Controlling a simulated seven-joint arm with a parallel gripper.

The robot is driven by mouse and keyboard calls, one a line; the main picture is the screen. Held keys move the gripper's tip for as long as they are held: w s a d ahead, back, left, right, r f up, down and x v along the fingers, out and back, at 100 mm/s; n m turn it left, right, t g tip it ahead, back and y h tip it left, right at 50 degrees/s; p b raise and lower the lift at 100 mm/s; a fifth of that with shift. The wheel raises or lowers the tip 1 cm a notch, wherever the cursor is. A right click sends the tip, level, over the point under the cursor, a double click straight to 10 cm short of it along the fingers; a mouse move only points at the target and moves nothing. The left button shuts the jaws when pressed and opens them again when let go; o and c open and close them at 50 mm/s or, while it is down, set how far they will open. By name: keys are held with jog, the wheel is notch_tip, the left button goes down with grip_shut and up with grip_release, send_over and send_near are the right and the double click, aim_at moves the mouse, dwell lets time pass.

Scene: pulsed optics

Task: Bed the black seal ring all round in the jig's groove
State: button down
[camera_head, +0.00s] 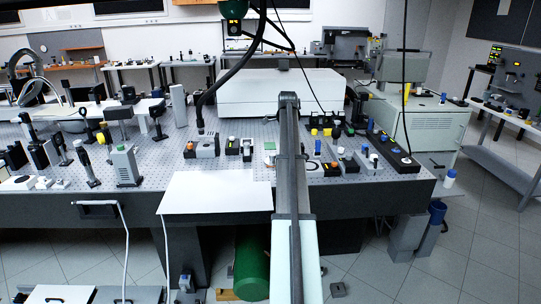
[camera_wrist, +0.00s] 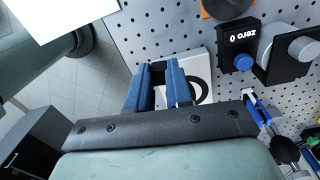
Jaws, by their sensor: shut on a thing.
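In the wrist view my gripper (camera_wrist: 158,74) has two blue fingers, closed on a small black piece (camera_wrist: 157,72) between the tips. I cannot tell whether this piece is part of the seal ring. Just right of the fingers lies a white plate, seemingly the jig (camera_wrist: 199,65). A black curved band, seemingly the seal ring (camera_wrist: 202,91), shows on it. The right finger and gripper body hide much of the band, so I cannot tell how it sits in the groove.
The perforated bench (camera_head: 240,180) is crowded with optics. A white sheet (camera_head: 217,193) lies at the bench's front edge.

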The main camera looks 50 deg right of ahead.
jog(key=shift+n, duration=0.7)
jog(key=d, duration=0.1)
jog(key=s+d+r, duration=0.1)
jog(key=d, duration=0.1)
jog(key=s+d, duration=0.1)
jog(key=d, duration=0.1)
jog(key=shift+s+r, duration=0.15)
jog(key=shift+r, duration=0.1)
jog(key=shift+f, duration=0.15)
jog(key=shift+f, duration=2.65)
jog(key=shift+f, duration=0.85)
jog(key=c, duration=1)
grip_release()
jog(key=shift+o, duration=0.2)
